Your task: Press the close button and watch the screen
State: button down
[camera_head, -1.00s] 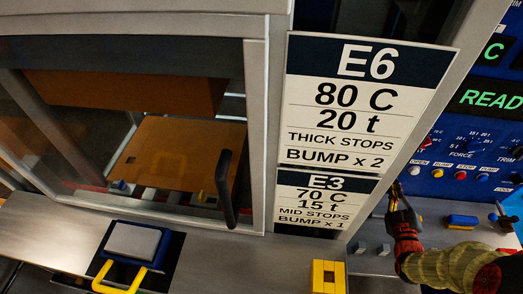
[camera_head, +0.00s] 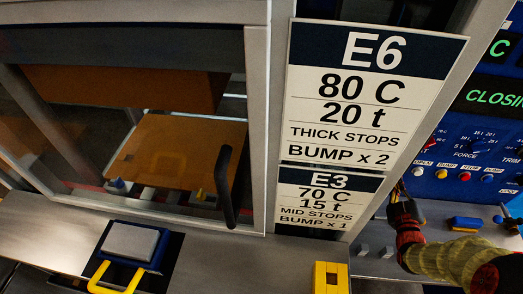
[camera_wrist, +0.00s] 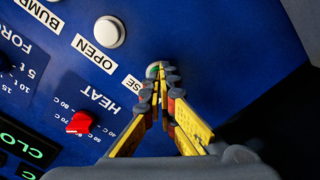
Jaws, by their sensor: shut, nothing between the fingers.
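The close button (camera_wrist: 152,71) shows as a green cap in a pale ring on the blue panel in the wrist view. My gripper (camera_wrist: 162,72) is shut and empty, its tips at the button and partly covering it. Whether they touch it is hard to tell. The button's label is partly hidden, with "SE" readable. In the head view my gripper (camera_head: 398,190) is at the panel's left edge, and the close button is hidden there. The screen (camera_head: 494,98) reads "CLOSIN" in green, cut off by the picture edge. It also shows partly in the wrist view (camera_wrist: 22,148).
The open button (camera_wrist: 110,32) and red heat knob (camera_wrist: 83,122) are close by. A sign (camera_head: 375,90) for E6 and E3 stands left of the panel. The press door (camera_head: 256,120) has a dark handle. A yellow block (camera_head: 330,277) sits on the bench.

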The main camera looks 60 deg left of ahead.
jog(key=shift+s, duration=0.1)
jog(key=shift+v, duration=2.4)
dwell(2.6)
jog(key=w+d+r+m+h, duration=0.2)
jog(key=d+r+m+h, duration=0.25)
jog(key=d+r, duration=0.4)
jog(key=w+d+r+m+h, duration=0.1)
jog(key=d+r+m+h, duration=0.4)
jog(key=d, duration=0.7)
jog(key=s+d+r+m+g+h, duration=0.1)
jog(key=s+d+r+m+h, duration=0.3)
jog(key=s+d, duration=0.6)
jog(key=s+d+m+g, duration=0.2)
jog(key=s+d, duration=0.1)
jog(key=s, duration=0.7)
jog(key=s+d+r+m+g, duration=0.1)
jog(key=s+d+m+g, duration=0.1)
jog(key=s, duration=0.9)
jog(key=shift+s+d+r+m+g, duration=0.15)
jog(key=shift+s+d+m+g, duration=0.15)
jog(key=shift+d+m, duration=0.3)
